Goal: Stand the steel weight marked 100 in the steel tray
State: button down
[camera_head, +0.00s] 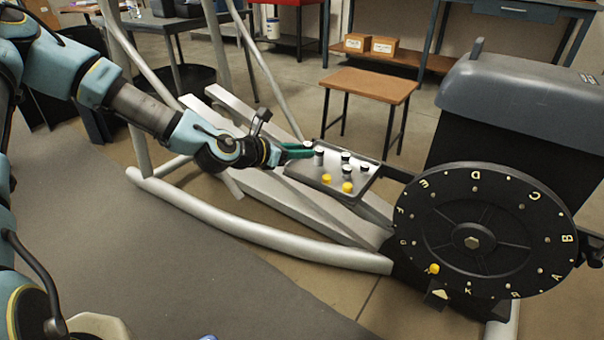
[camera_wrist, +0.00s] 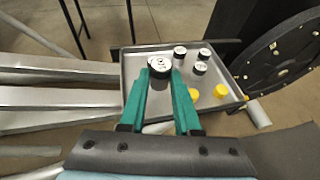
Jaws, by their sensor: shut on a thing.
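My gripper (camera_head: 314,151) has green fingers, which also show in the wrist view (camera_wrist: 160,80). In the head view the weight (camera_head: 319,157) is at the left side of the tray (camera_head: 300,172). The mark on its top is too small to read.
Three other capped steel weights stand in the tray, one at the back (camera_wrist: 180,51), and two yellow pieces (camera_wrist: 220,91) are nearer its front. A large lettered black wheel (camera_head: 470,240) stands right of the tray. Pale frame bars (camera_head: 260,180) run beneath. A wooden-topped stool (camera_head: 367,85) is behind.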

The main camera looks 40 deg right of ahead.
aim_at(301, 167)
notch_tip(301, 167, down, 5)
jog(key=shift+f+b, duration=0.1)
jog(key=shift+b, duration=0.55)
jog(key=c, duration=0.6)
grip_release()
jog(key=p+v, duration=0.2)
jog(key=v, duration=1)
jog(key=shift+a, duration=0.15)
